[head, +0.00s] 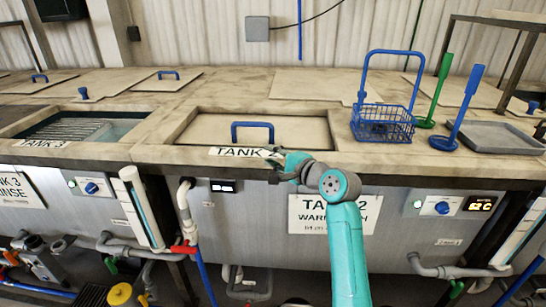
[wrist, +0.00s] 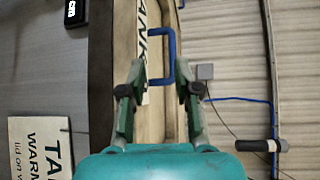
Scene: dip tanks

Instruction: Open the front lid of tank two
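The front lid of tank two (head: 300,133) is a flat beige panel lying in its recess, closed, with a blue bar handle (head: 252,126) standing on it. My gripper (head: 284,160) is at the front edge of the tank, right of the handle and nearer to me, in front of the end of the tank label. In the wrist view my gripper (wrist: 160,68) is open, its two fingers apart. The blue handle (wrist: 173,55) shows beyond and partly between the fingertips. I cannot tell whether the fingers touch it. Nothing is held.
A blue wire basket (head: 382,122), a green tool (head: 437,90) and a blue tool (head: 466,105) stand on the top right of the lid, near a grey tray (head: 500,135). Open tank three (head: 85,128) is at left. A tank sign (wrist: 40,148) hangs on the front panel.

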